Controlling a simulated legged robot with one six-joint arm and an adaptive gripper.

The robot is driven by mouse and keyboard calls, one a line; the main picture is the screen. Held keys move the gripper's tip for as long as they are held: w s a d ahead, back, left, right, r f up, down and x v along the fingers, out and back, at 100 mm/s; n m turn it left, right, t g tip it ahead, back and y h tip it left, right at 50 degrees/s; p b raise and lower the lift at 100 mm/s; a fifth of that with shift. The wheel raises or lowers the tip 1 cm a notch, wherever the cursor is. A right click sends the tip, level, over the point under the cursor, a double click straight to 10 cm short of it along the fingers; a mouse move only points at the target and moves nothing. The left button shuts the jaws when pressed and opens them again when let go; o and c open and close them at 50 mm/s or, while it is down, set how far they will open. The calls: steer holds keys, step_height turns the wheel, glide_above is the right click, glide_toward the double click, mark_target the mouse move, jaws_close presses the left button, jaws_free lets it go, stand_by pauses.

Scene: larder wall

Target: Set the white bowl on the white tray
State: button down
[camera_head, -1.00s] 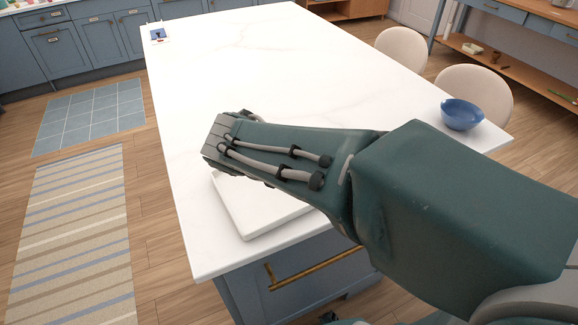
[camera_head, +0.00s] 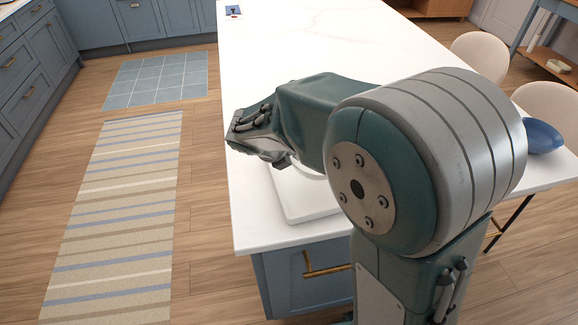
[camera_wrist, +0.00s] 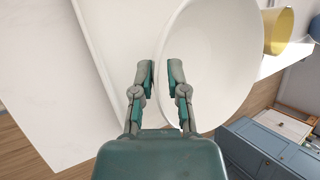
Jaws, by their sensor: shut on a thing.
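The white bowl (camera_wrist: 220,65) fills the right half of the wrist view, with its rim between my fingertips. My gripper (camera_wrist: 161,70) is shut on that rim. The white tray (camera_wrist: 108,40) lies under and left of the bowl in the wrist view, with its raised edge showing. In the head view the tray (camera_head: 302,208) sits near the front left corner of the white counter, partly covered by my arm. My arm hides my fingers and most of the bowl there. I cannot tell whether the bowl touches the tray.
A blue bowl (camera_head: 541,137) stands at the counter's right edge. A yellow cup (camera_wrist: 279,30) shows beyond the white bowl in the wrist view. Pale chairs (camera_head: 480,54) stand along the right side. The counter (camera_head: 320,50) is mostly clear behind my arm. A striped rug (camera_head: 120,215) lies on the floor left.

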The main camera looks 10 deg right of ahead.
steer(key=shift+w+a+f, duration=0.2)
steer(key=shift+a+f, duration=0.05)
steer(key=shift+a, duration=0.15)
steer(key=f, duration=0.3)
steer(key=shift+w+a, duration=0.1)
steer(key=shift+w, duration=0.1)
steer(key=shift+d+f, duration=0.25)
steer(key=shift+f, duration=0.05)
steer(key=c, duration=0.7)
jaws_free()
steer(key=shift+a, duration=0.1)
steer(key=shift+o, duration=0.3)
steer(key=shift+a, duration=0.15)
